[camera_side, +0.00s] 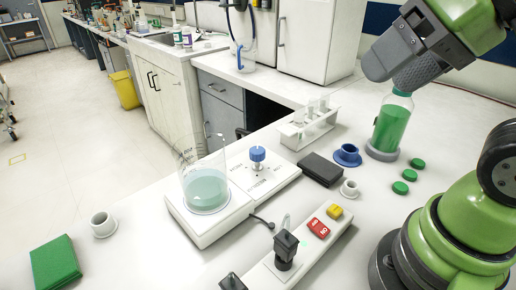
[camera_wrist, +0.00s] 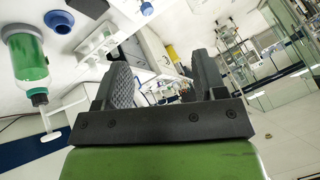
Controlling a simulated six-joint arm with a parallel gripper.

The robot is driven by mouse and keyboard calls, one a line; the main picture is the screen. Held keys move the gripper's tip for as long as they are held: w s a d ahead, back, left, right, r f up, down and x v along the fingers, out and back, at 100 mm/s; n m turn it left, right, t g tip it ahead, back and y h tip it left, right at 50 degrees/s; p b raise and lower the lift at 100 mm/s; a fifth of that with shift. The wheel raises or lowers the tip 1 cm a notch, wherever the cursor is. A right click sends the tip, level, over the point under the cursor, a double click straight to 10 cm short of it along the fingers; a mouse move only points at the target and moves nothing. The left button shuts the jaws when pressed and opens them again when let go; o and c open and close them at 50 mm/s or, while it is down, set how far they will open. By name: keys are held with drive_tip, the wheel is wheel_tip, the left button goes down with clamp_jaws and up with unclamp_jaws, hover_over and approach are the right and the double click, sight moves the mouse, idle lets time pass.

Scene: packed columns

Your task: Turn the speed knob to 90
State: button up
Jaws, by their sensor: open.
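The blue speed knob (camera_side: 257,155) stands on the white front panel of a stirrer (camera_side: 215,222), in the middle of the side view. Its pointer and the dial numbers are too small to read. A beaker (camera_side: 205,185) of pale teal liquid sits on the stirrer's plate, left of the knob. My gripper (camera_side: 396,70) is at the upper right, raised well away from the knob. In the wrist view my gripper (camera_wrist: 163,80) has its jaws apart with nothing held between them.
A bottle of green liquid (camera_side: 391,124) stands in a grey ring below my gripper; it also shows left of the jaws in the wrist view (camera_wrist: 28,58). A black box (camera_side: 320,169), blue cup (camera_side: 347,154), tube rack (camera_side: 308,126) and power strip (camera_side: 300,250) surround the stirrer's right side.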

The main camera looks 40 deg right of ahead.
drive_tip(key=w+r+n+g, duration=0.1)
drive_tip(key=w+n+g, duration=0.1)
drive_tip(key=w+n, duration=0.35)
drive_tip(key=n+g+h, duration=0.2)
drive_tip(key=n+g, duration=0.3)
drive_tip(key=n, duration=0.5)
hover_over(258, 150)
wheel_tip(258, 150, down, 17)
wheel_tip(258, 150, down, 10)
drive_tip(key=shift+w+r, duration=0.1)
drive_tip(key=shift+r, duration=0.05)
drive_tip(key=c, duration=0.9)
